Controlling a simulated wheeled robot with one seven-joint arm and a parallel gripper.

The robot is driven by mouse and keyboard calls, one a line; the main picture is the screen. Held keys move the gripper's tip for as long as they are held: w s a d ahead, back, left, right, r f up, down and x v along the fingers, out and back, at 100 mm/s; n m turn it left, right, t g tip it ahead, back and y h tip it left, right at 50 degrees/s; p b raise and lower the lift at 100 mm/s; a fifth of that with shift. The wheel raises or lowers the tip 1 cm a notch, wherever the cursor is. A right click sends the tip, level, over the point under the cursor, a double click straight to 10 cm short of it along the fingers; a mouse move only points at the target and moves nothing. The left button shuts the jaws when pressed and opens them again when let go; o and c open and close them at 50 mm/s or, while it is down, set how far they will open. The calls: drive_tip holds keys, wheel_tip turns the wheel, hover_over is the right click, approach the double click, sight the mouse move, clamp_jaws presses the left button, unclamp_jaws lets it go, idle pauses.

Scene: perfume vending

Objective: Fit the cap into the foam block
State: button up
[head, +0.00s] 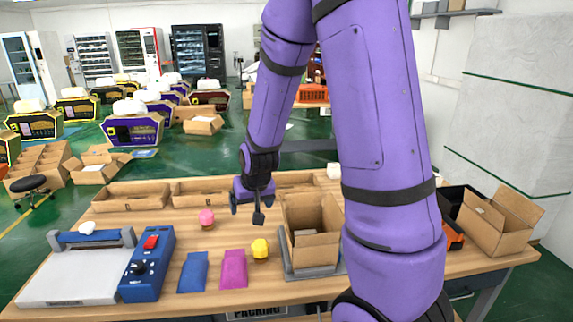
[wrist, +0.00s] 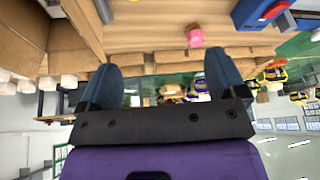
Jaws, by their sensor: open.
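My gripper (head: 248,208) hangs above the back middle of the wooden table. In the wrist view my gripper (wrist: 158,62) has its two blue fingers spread apart with nothing between them. A faceted pink cap-like piece (head: 206,217) stands on the table left of my gripper; it also shows in the wrist view (wrist: 196,38). A faceted yellow cap-like piece (head: 260,248) stands nearer the front. An open cardboard box (head: 316,252) stands right of the yellow piece. A pale edge shows inside it; I cannot tell if it is the foam block.
A blue control box (head: 148,264) and a grey sealer-like machine (head: 72,278) occupy the left. A blue pouch (head: 193,272) and a magenta pouch (head: 234,269) lie in front. Low cardboard trays (head: 130,196) line the back. Another open carton (head: 497,228) stands at right.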

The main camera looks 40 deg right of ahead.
drive_tip(key=s+a+r+n, duration=0.2)
drive_tip(key=s+a+r, duration=0.2)
drive_tip(key=s+r, duration=0.7)
drive_tip(key=s+a+r+n+t+y, duration=0.1)
drive_tip(key=s+a+r+n, duration=0.1)
drive_tip(key=s+r, duration=0.9)
drive_tip(key=shift+s+a+r, duration=0.2)
drive_tip(key=shift+a+r, duration=0.25)
drive_tip(key=shift+a, duration=0.4)
drive_tip(key=shift+o, duration=0.4)
drive_tip(key=shift+s+r, duration=0.15)
drive_tip(key=shift+s, duration=0.3)
drive_tip(key=m+g, duration=0.1)
drive_tip(key=g, duration=0.4)
hover_over(261, 244)
wheel_tip(261, 244, down, 34)
drive_tip(key=shift+a+f, duration=0.1)
drive_tip(key=shift+f, duration=0.85)
wheel_tip(261, 244, down, 10)
drive_tip(key=shift+w+f, duration=0.1)
drive_tip(key=shift+f, duration=0.15)
